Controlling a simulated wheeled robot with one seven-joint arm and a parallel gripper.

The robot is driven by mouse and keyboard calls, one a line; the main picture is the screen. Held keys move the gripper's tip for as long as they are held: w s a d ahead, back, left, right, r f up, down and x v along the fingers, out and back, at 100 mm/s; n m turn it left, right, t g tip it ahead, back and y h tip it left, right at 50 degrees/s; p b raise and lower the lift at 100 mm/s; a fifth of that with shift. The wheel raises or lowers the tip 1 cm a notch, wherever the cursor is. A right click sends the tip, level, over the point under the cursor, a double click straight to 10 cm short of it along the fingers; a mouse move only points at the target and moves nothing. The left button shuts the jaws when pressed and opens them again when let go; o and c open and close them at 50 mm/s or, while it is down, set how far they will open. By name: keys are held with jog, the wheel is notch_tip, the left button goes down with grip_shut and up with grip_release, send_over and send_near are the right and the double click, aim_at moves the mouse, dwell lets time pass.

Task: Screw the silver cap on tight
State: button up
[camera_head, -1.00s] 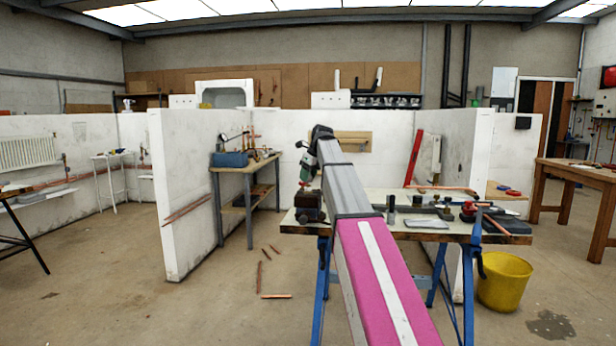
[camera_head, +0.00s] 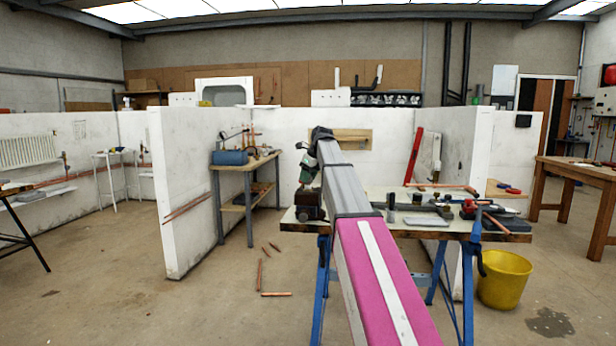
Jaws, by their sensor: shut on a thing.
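My arm reaches out over the workbench (camera_head: 375,232). My gripper (camera_head: 305,184) is small at its far end, just above a dark block-like fixture (camera_head: 308,207) at the bench's left end. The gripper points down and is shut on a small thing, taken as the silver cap. The cap itself and whatever it sits on are too small and too covered to make out. I cannot tell how the cap is seated.
Dark fittings (camera_head: 391,208), a flat grey plate (camera_head: 426,221) and red-handled tools (camera_head: 470,208) lie on the bench to the right. A yellow bucket (camera_head: 504,280) stands on the floor at right. Copper pipes (camera_head: 276,294) lie on the floor at left.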

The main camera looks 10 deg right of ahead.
jog(key=shift+f, duration=0.4)
dwell(0.3)
jog(key=o, duration=1)
jog(key=v, duration=1.1)
jog(key=shift+f, duration=0.1)
